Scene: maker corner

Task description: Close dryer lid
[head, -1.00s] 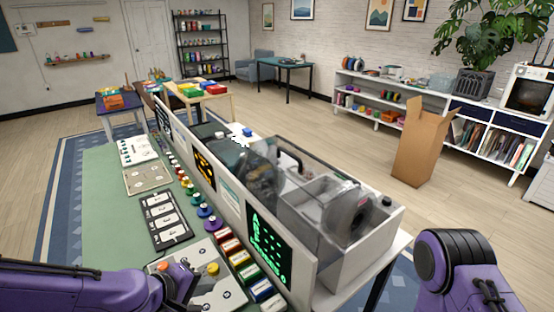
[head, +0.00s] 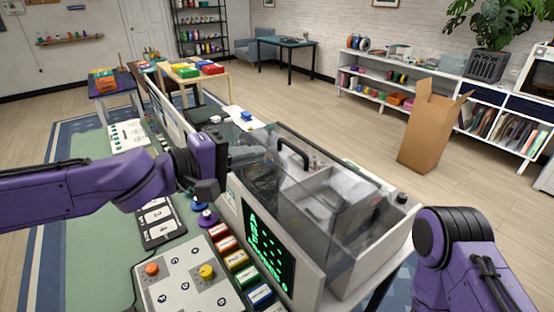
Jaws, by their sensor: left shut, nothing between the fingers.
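The dryer (head: 368,262) is a pale open-topped box at the right end of the bench. Its clear, smoky lid (head: 335,225) shows as a tilted pane over the box, with a dark curved handle (head: 292,150) near its far end. Grey shapes inside show blurred through the pane; I cannot tell the lid's exact angle. My left gripper (head: 207,190) is shut and empty. In the picture it is left of the dryer, over the bench beside the upright panel, apart from the lid. My right gripper is out of view; only my right arm shows at lower right.
An upright panel with a green-lit screen (head: 268,245) stands in front of the dryer. Coloured blocks (head: 236,262) and a button board (head: 190,278) lie on the green bench top.

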